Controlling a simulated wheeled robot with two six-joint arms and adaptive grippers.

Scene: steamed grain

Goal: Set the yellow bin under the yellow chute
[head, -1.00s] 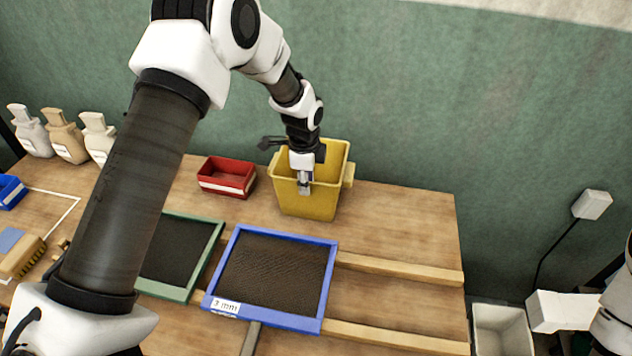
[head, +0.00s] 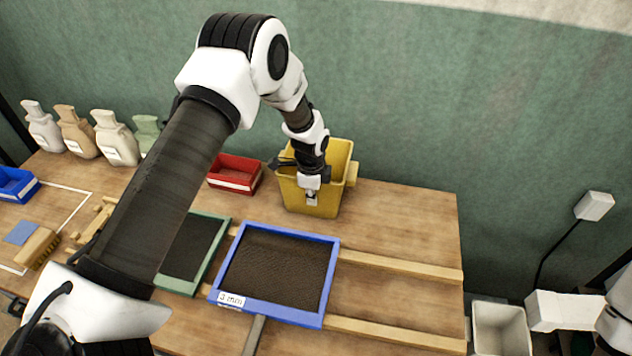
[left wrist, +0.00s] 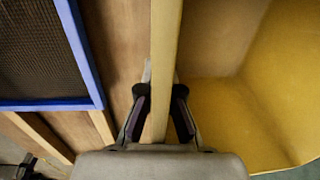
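The yellow bin (head: 325,202) stands upright on the wooden table near the green wall. In the left wrist view its rim wall (left wrist: 164,50) runs between my two fingers and its hollow inside (left wrist: 235,95) opens to the right. My left gripper (head: 311,199) reaches down at the bin's front wall, one finger on each side. In the left wrist view my left gripper (left wrist: 161,95) has its fingertips close against the wall and appears shut on it. My right gripper is outside the views. I do not see a yellow chute.
A red bin (head: 236,175) stands left of the yellow bin. A blue-framed sieve (head: 275,270) and a green-framed one lie in front, beside wooden rails (head: 400,265). Sacks (head: 117,138) stand at the back left. A white bin (head: 500,328) sits beyond the table's right edge. The back right tabletop is clear.

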